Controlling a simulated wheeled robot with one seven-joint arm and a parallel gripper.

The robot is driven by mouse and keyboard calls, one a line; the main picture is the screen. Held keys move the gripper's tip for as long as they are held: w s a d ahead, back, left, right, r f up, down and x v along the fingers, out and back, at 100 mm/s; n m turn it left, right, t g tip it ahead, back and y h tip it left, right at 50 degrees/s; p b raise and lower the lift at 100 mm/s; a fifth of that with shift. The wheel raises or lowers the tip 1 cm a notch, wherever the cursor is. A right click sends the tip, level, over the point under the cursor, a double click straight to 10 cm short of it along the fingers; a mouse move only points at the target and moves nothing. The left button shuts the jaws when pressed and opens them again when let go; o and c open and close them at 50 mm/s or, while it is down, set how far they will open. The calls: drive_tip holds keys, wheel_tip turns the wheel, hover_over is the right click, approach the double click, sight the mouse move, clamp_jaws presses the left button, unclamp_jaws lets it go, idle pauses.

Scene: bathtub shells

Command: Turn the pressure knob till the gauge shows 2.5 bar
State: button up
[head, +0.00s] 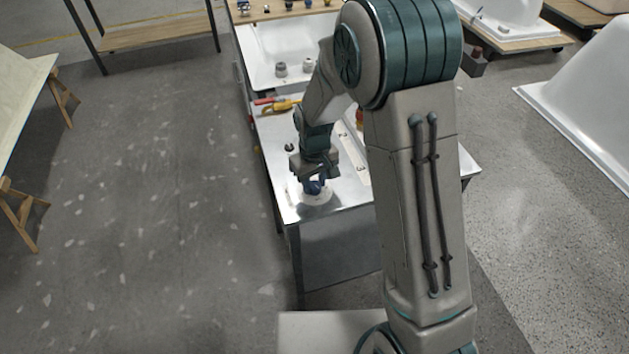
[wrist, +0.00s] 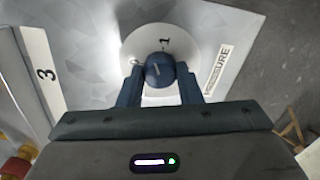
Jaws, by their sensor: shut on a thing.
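The dark blue pressure knob (wrist: 158,68) sits in the middle of a round white dial plate (wrist: 188,47), beside a label (wrist: 218,68) reading PRESSURE. The figures 0 and 1 show on the dial; the rest of the scale is partly hidden. A small pale mark shows on the knob, but its exact reading is hard to tell. My gripper (wrist: 160,80) is shut on the knob, one blue finger on each side. In the head view my gripper (head: 315,181) points down over the white dial plate (head: 316,198) at the bench's near corner. I cannot make out a gauge face.
The metal bench (head: 345,191) also carries a numbered strip (head: 355,165) and a yellow tool (head: 283,105). A white tub shell (head: 293,45) stands behind. Wooden trestles (head: 20,215) are at left, another white shell (head: 590,110) at right. The floor left of the bench is clear.

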sight(314, 184)
drive_tip(key=m+b, duration=0.2)
drive_tip(key=m, duration=0.3)
drive_tip(key=shift+m, duration=0.3)
drive_tip(key=m, duration=0.5)
drive_tip(key=shift+b, duration=0.35)
drive_tip(key=shift+m, duration=0.4)
drive_tip(key=o, duration=1)
drive_tip(key=shift+r, duration=0.15)
wheel_tip(314, 184, up, 14)
drive_tip(key=shift+f+b, duration=0.2)
drive_tip(key=shift+b, duration=0.15)
